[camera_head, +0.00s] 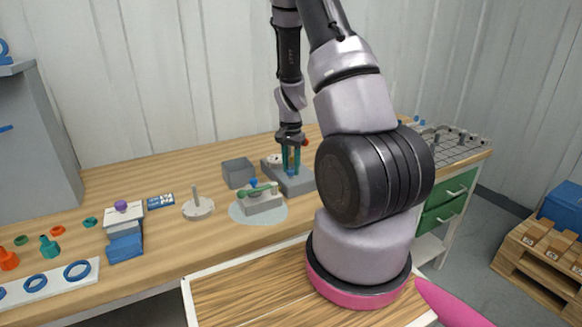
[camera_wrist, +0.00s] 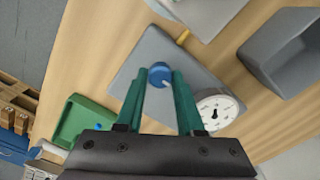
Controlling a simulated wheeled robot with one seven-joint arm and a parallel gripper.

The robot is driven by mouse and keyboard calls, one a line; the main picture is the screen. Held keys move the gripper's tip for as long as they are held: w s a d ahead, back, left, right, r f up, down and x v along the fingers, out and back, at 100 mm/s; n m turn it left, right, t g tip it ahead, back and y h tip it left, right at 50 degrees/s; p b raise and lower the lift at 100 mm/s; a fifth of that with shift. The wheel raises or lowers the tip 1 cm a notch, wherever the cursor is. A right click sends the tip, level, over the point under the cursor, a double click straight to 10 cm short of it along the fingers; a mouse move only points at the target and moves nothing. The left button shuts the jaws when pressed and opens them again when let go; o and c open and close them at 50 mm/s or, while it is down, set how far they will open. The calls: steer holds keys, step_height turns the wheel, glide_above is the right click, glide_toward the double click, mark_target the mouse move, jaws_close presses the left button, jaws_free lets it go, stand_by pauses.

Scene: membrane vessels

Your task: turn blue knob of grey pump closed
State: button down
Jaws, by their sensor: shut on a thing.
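The grey pump (camera_head: 299,184) stands on the wooden workbench behind the middle of the table. It fills the middle of the wrist view (camera_wrist: 146,58) as a grey block with a round white dial gauge (camera_wrist: 216,112) at its right. The blue knob (camera_wrist: 160,73) sits on its top, with a light mark toward the lower right. My gripper (camera_wrist: 159,78) comes from above, its two green fingers shut on the knob from both sides. In the head view my gripper (camera_head: 291,169) stands over the pump, and the fingers partly hide the knob.
A grey open box (camera_head: 238,173) stands left of the pump. A small grey unit with a green lever and blue knob (camera_head: 260,198) sits in front, close by. A green tray (camera_wrist: 82,124) lies at the left in the wrist view. A grey stand with a post (camera_head: 198,208) is farther left.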

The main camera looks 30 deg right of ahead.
steer(key=c, duration=0.5)
jaws_free()
step_height(320, 180, up, 11)
steer(key=shift+f, duration=0.1)
step_height(320, 180, up, 17)
steer(key=n+t+y, duration=0.1)
steer(key=n+t, duration=0.2)
glide_above(291, 169)
steer(key=s+a, duration=0.6)
steer(key=a, duration=0.1)
steer(key=s+a+r+n+t, duration=0.1)
steer(key=s+a+r, duration=0.1)
steer(key=s+r, duration=0.1)
steer(key=s+a+r+n+t, duration=0.1)
steer(key=s+a+r, duration=0.1)
steer(key=s, duration=0.4)
steer(key=s+a+r+n+t+y, duration=0.1)
steer(key=s+a+r+t, duration=0.1)
steer(key=s+r, duration=0.2)
steer(key=shift+s+a+n, duration=0.25)
steer(key=shift+s+n, duration=0.15)
steer(key=shift+s, duration=0.2)
